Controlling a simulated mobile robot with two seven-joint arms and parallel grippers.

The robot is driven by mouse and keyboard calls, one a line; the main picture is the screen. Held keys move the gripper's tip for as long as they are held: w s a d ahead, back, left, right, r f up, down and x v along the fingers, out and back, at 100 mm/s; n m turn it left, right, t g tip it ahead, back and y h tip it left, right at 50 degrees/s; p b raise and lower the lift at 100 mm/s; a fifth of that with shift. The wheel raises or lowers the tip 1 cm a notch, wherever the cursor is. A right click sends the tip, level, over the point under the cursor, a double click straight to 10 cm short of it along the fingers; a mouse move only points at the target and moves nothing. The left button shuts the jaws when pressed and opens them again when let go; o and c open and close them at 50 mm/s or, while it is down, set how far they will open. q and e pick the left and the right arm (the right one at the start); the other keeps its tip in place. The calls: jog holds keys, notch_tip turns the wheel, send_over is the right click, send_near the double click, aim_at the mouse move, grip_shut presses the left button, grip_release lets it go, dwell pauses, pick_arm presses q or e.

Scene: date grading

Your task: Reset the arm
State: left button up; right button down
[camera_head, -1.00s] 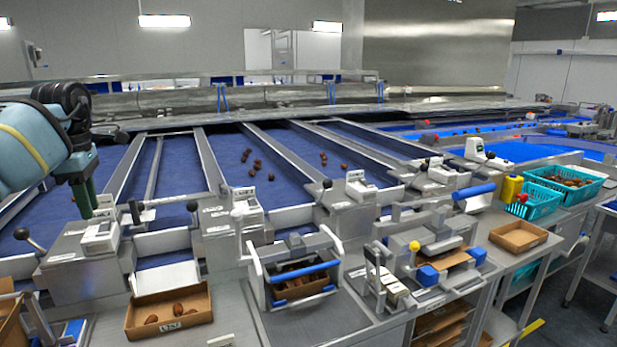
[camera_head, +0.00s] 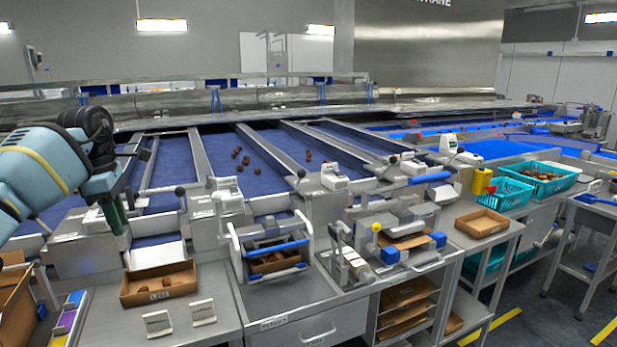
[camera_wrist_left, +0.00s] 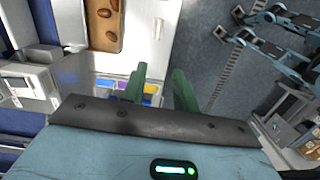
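My left arm comes in from the left in the head view, and its gripper (camera_head: 116,216) has green fingers pointing down over the left end of the grading bench. It is empty and close to the lane fronts, apart from the cardboard box. In the left wrist view the two green fingers of the left gripper (camera_wrist_left: 159,88) stand apart with nothing between them. My right gripper does not show.
A cardboard box (camera_head: 158,294) of dates sits on the bench front, with white cards (camera_head: 203,312) beside it. Teal crates (camera_head: 503,194) are at the right. Floor is free at front right.

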pick_arm(q)
jog(key=w+d+f+h, duration=0.2)
jog(key=d+f+h, duration=0.5)
jog(key=d+f, duration=1.4)
jog(key=s+d+f+n+t+h, duration=0.25)
jog(key=s+d+n+h, duration=0.25)
jog(key=d, duration=0.3)
jog(key=s+d+f+n+t+h, duration=0.2)
jog(key=s+d+f+n+h, duration=0.2)
jog(key=d, duration=0.4)
jog(key=s+a+f+m+t+y, duration=0.1)
jog(key=s+a+f+m+y, duration=0.3)
jog(key=s+f+m, duration=0.3)
jog(key=s+a+f+m+t+y, duration=0.1)
jog(key=s+a+f+m+y, duration=0.4)
jog(key=s+m, duration=1)
jog(key=s+a+f+m+t+y, duration=0.2)
jog(key=s+a+f+m+y, duration=0.2)
jog(key=s+f+m, duration=0.5)
jog(key=s+m+y, duration=0.1)
jog(key=s+m, duration=0.1)
jog(key=m, duration=0.1)
jog(key=shift+s+a+y, duration=0.15)
jog(key=shift+a+y, duration=0.15)
jog(key=shift+y, duration=0.1)
jog(key=shift+f, duration=0.1)
